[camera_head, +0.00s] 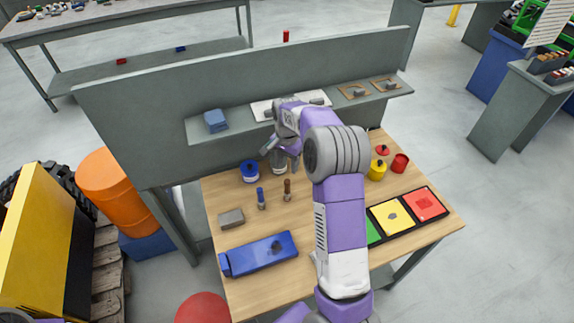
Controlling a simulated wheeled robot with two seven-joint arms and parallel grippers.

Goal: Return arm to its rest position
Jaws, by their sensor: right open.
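My right arm (341,220), purple, white and grey, reaches from the bottom edge up over the wooden table (235,203). Its forearm bends left near the shelf. My right gripper (282,152) is open over the back of the table, close in front of the shelf. A silvery item (278,167) shows just below the fingers; I cannot tell whether they touch it. My left gripper is not in view.
A grey shelf (240,131) with a blue block (215,120) runs behind. The table holds a blue box (260,254), blue tape roll (250,171), yellow pot (377,170), red cup (400,163) and coloured tray (440,219). The arm hides part of the tray.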

